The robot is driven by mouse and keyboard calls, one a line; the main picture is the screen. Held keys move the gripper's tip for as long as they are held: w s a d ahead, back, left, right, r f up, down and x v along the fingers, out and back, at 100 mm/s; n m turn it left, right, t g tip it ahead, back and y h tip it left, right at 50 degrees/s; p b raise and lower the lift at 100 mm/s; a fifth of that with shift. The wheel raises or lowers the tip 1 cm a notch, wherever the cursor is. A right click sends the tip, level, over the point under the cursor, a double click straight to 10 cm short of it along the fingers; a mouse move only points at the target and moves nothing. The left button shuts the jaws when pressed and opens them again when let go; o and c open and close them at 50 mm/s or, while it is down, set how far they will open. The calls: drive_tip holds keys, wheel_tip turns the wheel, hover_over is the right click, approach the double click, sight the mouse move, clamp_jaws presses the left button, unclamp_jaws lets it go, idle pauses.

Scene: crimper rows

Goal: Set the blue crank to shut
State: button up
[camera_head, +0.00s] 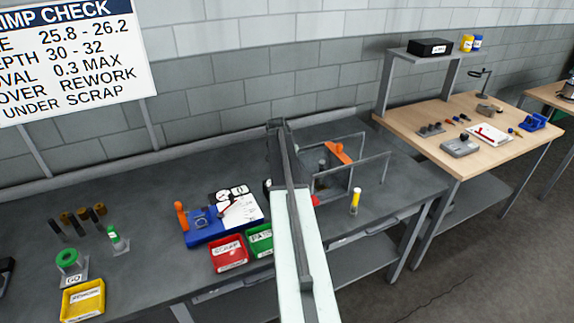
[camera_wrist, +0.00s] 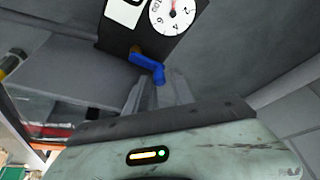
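The blue crank (camera_wrist: 148,62) shows in the wrist view as a short bent handle on the lower part of a dark panel (camera_wrist: 118,38). Its free end points down and right. My gripper (camera_wrist: 157,80) reaches up from below, with its two grey fingers apart and the crank's free end at or just past their tips. I cannot tell whether they touch it. A white dial (camera_wrist: 172,12) with a red needle sits above the crank. In the head view my arm hides the crank and my gripper.
To the left are a blue fixture (camera_head: 205,235), a red bin (camera_head: 229,252) and a green bin (camera_head: 260,240).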

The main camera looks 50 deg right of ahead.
drive_tip(key=shift+s, duration=0.1)
drive_tip(key=n, duration=0.1)
drive_tip(key=a+n+t, duration=0.1)
drive_tip(key=n, duration=0.1)
drive_tip(key=n+y, duration=0.1)
drive_tip(key=n, duration=0.1)
drive_tip(key=shift+a+t, duration=0.25)
drive_tip(key=shift+t, duration=0.05)
drive_tip(key=n, duration=0.2)
drive_tip(key=a+n+y, duration=0.1)
drive_tip(key=n, duration=0.1)
drive_tip(key=shift+s+a+t+y, duration=0.1)
drive_tip(key=shift+s+t+y, duration=0.1)
drive_tip(key=shift+t+y, duration=0.15)
wheel_tip(320, 180, up, 8)
drive_tip(key=s+a+n+p, duration=0.1)
drive_tip(key=s+p, duration=0.2)
drive_tip(key=p, duration=0.5)
drive_tip(key=w+a+f+b, duration=0.1)
drive_tip(key=a+f+b, duration=0.1)
drive_tip(key=a, duration=0.9)
drive_tip(key=w+a+f+n+g+y+b, duration=0.1)
drive_tip(key=a+f+b, duration=0.1)
drive_tip(key=a, duration=0.9)
drive_tip(key=w+a+f+n+g+b, duration=0.1)
drive_tip(key=w+a+f+b, duration=0.1)
drive_tip(key=a, duration=0.9)
drive_tip(key=shift+f+y, duration=0.35)
drive_tip(key=shift+f, duration=0.3)
drive_tip(key=shift+a, duration=0.2)
